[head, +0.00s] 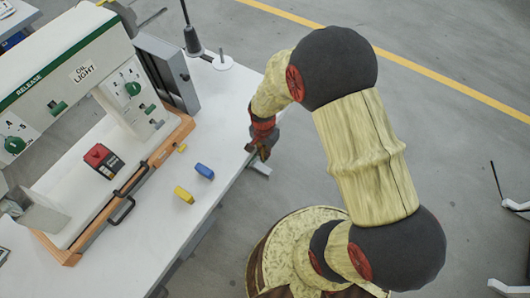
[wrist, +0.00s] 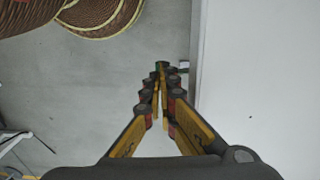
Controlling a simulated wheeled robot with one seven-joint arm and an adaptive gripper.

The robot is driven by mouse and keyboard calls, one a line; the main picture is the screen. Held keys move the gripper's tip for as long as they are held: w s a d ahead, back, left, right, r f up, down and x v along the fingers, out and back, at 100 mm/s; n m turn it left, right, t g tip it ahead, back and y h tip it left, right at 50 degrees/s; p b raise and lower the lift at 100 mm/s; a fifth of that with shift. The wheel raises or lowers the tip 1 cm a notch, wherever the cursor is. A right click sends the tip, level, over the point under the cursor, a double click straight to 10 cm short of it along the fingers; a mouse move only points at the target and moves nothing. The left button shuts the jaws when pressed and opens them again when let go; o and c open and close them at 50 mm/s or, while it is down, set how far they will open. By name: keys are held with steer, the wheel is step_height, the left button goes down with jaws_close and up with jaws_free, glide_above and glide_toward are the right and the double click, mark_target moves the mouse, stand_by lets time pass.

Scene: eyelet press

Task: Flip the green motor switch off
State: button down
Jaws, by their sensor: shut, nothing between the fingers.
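The eyelet press (head: 70,60) stands on the white table at the left of the head view. A green rocker switch (head: 57,108) sits on its front panel under a white label area, and a smaller green switch (head: 150,109) sits farther right beneath a green knob (head: 133,89). I cannot tell which of these is the motor switch, nor read their positions. My gripper (head: 262,150) is shut and empty at the table's right edge, well apart from the press. It also shows in the wrist view (wrist: 161,68), with no switch in sight there.
A blue block (head: 204,171) and a yellow block (head: 184,194) lie on the white table (head: 222,120) between press and gripper. A red-and-black switch box (head: 103,160) and a black handle (head: 122,211) are at the press front. A grey box (head: 168,75) stands behind.

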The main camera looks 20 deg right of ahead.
steer(key=shift+s+d+f, duration=0.1)
steer(key=shift+s, duration=0.05)
steer(key=shift+s+d+f+p, duration=0.15)
steer(key=shift+s+f, duration=0.05)
steer(key=shift+f, duration=0.35)
steer(key=shift+s+d+f+p, duration=0.15)
steer(key=shift+s+f, duration=0.1)
steer(key=shift+f, duration=0.25)
steer(key=shift+s+d+f+p, duration=0.15)
steer(key=shift+s+f, duration=0.05)
steer(key=shift+f, duration=0.45)
